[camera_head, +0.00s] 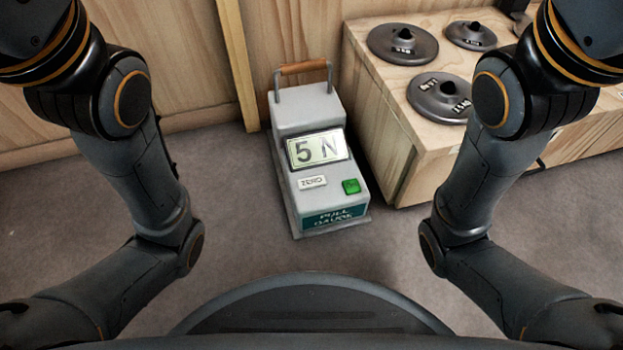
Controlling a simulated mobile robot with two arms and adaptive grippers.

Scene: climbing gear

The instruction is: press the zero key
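The pull gauge (305,112) is a grey box standing upright on the floor, with a wooden-gripped handle (303,68) on top. Its display (317,148) reads 5 N. Below the display sit a white key marked ZERO (312,182) on the left and a green key (351,186) on the right. A green label under them reads PULL GAUGE. Both my arms come in from the sides and bend down to the lower corners. Neither gripper shows in the view, and nothing of mine covers the gauge or its keys.
A wooden box (388,126) stands close to the right of the gauge, with dark round discs (441,97) on top. A wooden panel wall (160,50) is behind. Grey floor (235,215) is clear left of the gauge and in front of it.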

